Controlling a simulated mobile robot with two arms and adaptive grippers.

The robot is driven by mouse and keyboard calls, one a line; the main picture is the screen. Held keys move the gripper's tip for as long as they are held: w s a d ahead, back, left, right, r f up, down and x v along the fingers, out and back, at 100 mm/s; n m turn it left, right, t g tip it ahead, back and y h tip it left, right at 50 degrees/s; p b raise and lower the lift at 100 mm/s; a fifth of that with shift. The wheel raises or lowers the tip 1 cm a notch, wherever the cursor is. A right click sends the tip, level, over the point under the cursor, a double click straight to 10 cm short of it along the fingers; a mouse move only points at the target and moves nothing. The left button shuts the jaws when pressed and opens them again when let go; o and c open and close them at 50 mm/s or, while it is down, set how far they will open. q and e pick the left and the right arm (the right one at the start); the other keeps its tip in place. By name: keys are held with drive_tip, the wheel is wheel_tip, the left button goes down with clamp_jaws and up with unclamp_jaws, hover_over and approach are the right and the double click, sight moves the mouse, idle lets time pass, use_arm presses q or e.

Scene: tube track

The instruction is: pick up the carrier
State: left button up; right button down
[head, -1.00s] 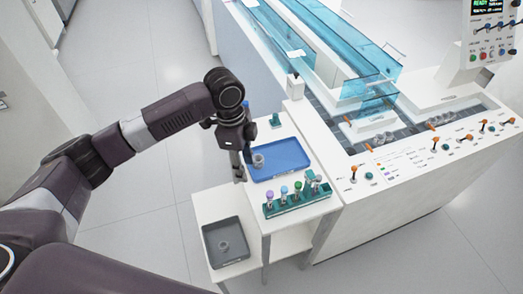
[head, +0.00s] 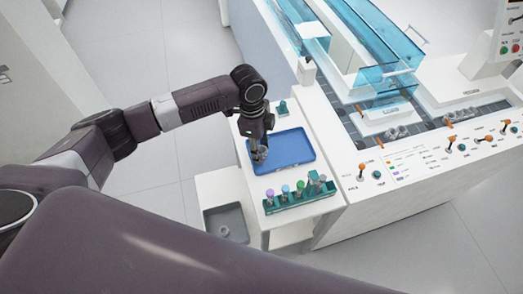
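A small grey, cup-like carrier (head: 263,153) stands at the left part of the blue tray (head: 292,147). My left gripper (head: 257,152) points down right at it, with its fingers overlapping the carrier in the picture. The fingers are small and dark, and I cannot tell whether they are closed on it or only beside it. My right gripper is out of view.
A green rack (head: 301,198) with several coloured-cap tubes stands in front of the blue tray. A grey tray (head: 237,216) with a ring-like piece (head: 224,231) sits lower left. The white machine (head: 400,165) with levers and blue clear covers borders the right.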

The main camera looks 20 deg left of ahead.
use_arm(q)
drive_tip(key=shift+f, duration=0.25)
drive_tip(key=shift+s+r, duration=0.1)
drive_tip(key=shift+c, duration=0.7)
drive_tip(key=c, duration=0.5)
drive_tip(key=shift+r, duration=0.1)
wheel_tip(320, 180, up, 25)
drive_tip(key=p, duration=0.4)
